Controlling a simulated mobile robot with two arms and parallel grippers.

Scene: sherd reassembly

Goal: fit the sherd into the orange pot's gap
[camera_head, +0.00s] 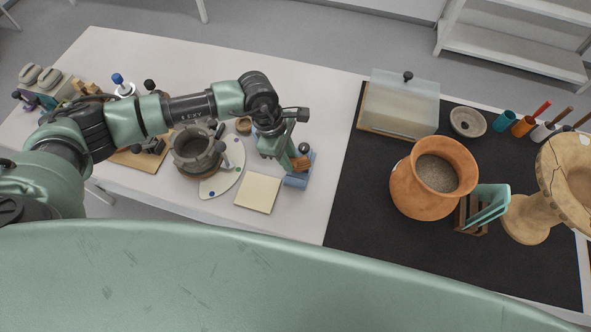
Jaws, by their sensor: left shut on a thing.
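The orange pot (408,188) stands upright on the black mat at the right, its round mouth open and something grey and grainy inside. I cannot make out the gap in its wall from here. My left gripper (299,161) points down over the right end of the white table part, left of the pot and apart from it. It is shut on a small orange-brown piece, apparently the sherd (301,164), mostly hidden by the fingers. A blue block-like holder (298,181) is just below it; I cannot tell if they touch. My right gripper is not in view.
A clear-lidded box (398,105) stands behind the pot. A wooden rack with teal plates (488,206) and a cracked tan vessel (534,216) stand to its right. A grey pot (192,150) and a cream pad (258,193) lie left. The mat's left part (350,215) is clear.

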